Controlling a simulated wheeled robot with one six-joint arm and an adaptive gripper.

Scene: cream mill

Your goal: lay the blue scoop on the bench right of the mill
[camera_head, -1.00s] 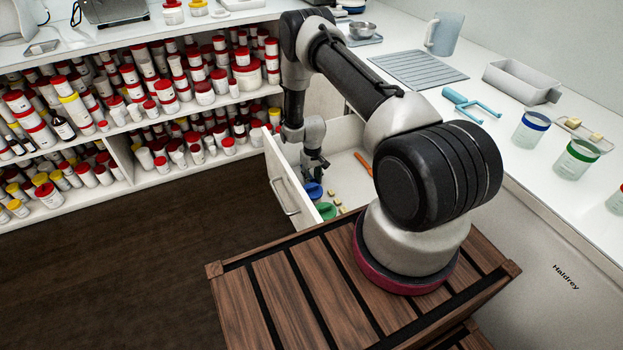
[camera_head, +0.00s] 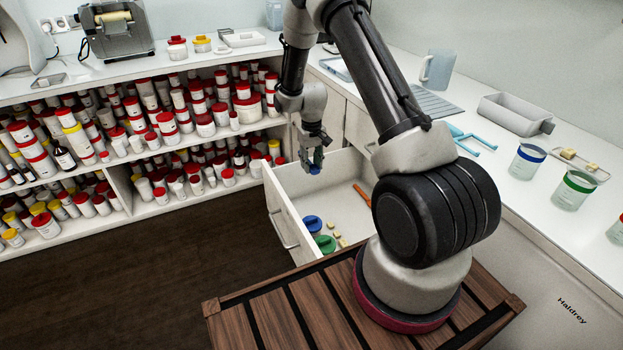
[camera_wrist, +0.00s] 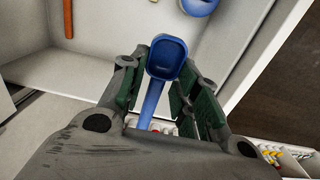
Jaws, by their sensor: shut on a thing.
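My gripper (camera_head: 314,162) is shut on a blue scoop (camera_head: 315,170), held above the open drawer (camera_head: 283,215). In the wrist view, the scoop (camera_wrist: 167,57) shows its bowl up between the fingers (camera_wrist: 157,80) and its handle running down between the pads. The mill (camera_head: 118,32), a grey machine with a pale roller, stands on the back bench (camera_head: 180,65) at the far upper left. My gripper is well to the right of it and lower.
In the drawer lie another blue item (camera_head: 311,223), a green one (camera_head: 324,243), small yellowish blocks and an orange stick (camera_head: 362,194). Right of the mill stand red- and yellow-lidded jars (camera_head: 177,48) and a white tray (camera_head: 243,39). Shelves below hold many tubs.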

